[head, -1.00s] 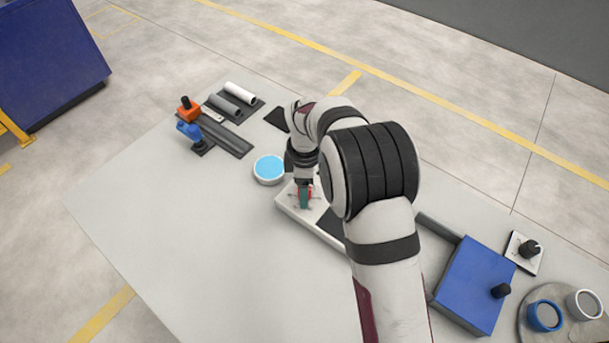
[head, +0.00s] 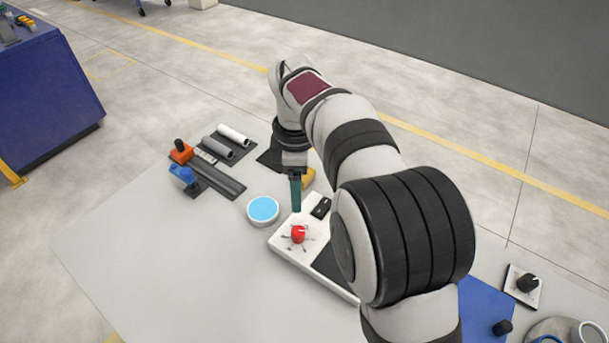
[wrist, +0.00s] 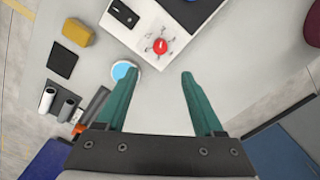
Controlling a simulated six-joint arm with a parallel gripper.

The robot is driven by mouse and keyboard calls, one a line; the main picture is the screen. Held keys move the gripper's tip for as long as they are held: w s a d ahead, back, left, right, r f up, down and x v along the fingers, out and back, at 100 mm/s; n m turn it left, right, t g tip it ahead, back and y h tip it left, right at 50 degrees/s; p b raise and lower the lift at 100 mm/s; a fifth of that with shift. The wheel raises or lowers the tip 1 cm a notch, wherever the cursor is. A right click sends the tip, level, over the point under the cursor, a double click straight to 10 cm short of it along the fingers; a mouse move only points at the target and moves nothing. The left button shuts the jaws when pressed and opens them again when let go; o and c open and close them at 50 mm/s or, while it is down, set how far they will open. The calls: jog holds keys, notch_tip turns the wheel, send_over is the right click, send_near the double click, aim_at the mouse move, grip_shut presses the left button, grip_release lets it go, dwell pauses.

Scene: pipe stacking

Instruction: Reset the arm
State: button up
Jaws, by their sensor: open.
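My gripper (head: 296,194) hangs down over the table, above the white board with the red knob. In the wrist view its two green fingers (wrist: 158,82) are spread apart with nothing between them. The red knob (head: 299,234) sits on the white board (head: 285,247), clear of the fingers; it also shows in the wrist view (wrist: 160,46). My arm hides part of the board and the table behind it.
A round dish with a blue top (head: 263,209) stands left of the board. Pipes (head: 233,134), an orange fixture (head: 181,152) and a blue fixture (head: 184,175) stand at the far left. A yellow block (head: 309,178) is behind the gripper. The near-left table (head: 170,260) is clear.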

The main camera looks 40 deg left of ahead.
jog(key=s+d+r+m, duration=0.1)
jog(key=d+r+m, duration=0.2)
jog(key=d+m, duration=0.55)
jog(key=s+d+r+m, duration=0.1)
jog(key=d+r+m, duration=0.3)
jog(key=d, duration=0.7)
jog(key=s+d+f+m+y, duration=0.1)
jog(key=s+d+f+m, duration=0.1)
jog(key=s+d+m, duration=0.4)
jog(key=s+d+f+m, duration=0.3)
jog(key=s+d+m, duration=0.4)
jog(key=m, duration=0.5)
jog(key=s, duration=0.2)
jog(key=shift+s+d+y, duration=0.3)
jog(key=shift+y, duration=0.1)
